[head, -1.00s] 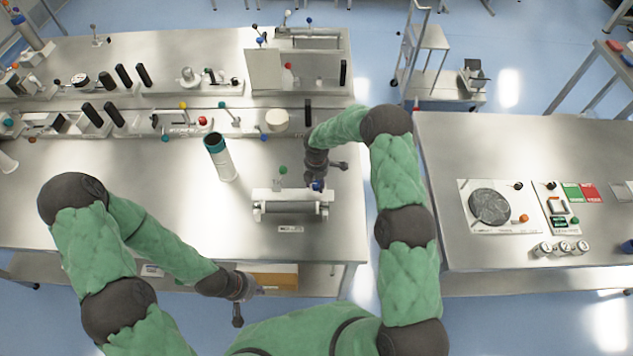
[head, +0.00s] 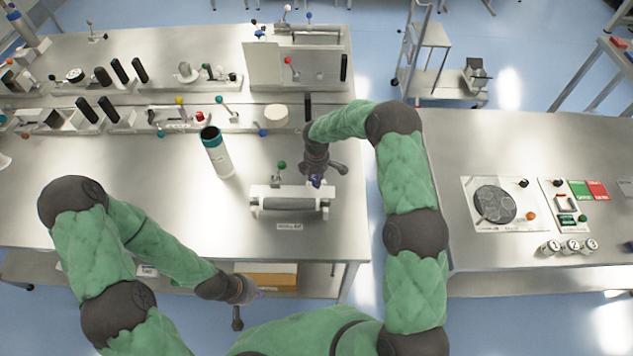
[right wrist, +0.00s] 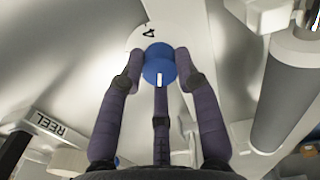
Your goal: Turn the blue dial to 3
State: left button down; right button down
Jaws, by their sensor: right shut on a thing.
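The blue dial (right wrist: 158,63) sits on a pale round plate (right wrist: 136,38) in the right wrist view. A white mark on the dial faces the bottom of that picture. The numeral 4 shows on the plate above it; other numerals are hidden or out of view. My right gripper (right wrist: 158,70) has its fingers closed around the dial. In the head view my right gripper (head: 316,178) is at the right end of the roller unit (head: 290,201), and only a bit of blue shows there. My left gripper (head: 248,292) hangs empty-looking near the table's front edge; its fingers are unclear.
A white cylinder with a teal top (head: 217,152) stands left of the roller unit. A green-knobbed lever (head: 281,166) rises behind it. A grey roller (right wrist: 286,95) lies close to the right of my right fingers. The table's left front is bare.

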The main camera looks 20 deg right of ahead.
jog(key=m+b, duration=0.1)
jog(key=m, duration=0.1)
jog(key=m+b, duration=0.2)
jog(key=shift+f+m, duration=0.2)
jog(key=shift+m, duration=0.1)
jog(key=m+b, duration=0.3)
jog(key=m, duration=0.1)
jog(key=shift+m, duration=0.3)
jog(key=m+b, duration=0.2)
jog(key=m, duration=0.3)
jog(key=shift+b, duration=0.3)
jog(key=m+b, duration=0.1)
jog(key=m, duration=0.3)
jog(key=shift+r+m, duration=0.1)
jog(key=shift+m, duration=0.2)
jog(key=c, duration=0.9)
grip_release()
jog(key=shift+r, duration=0.15)
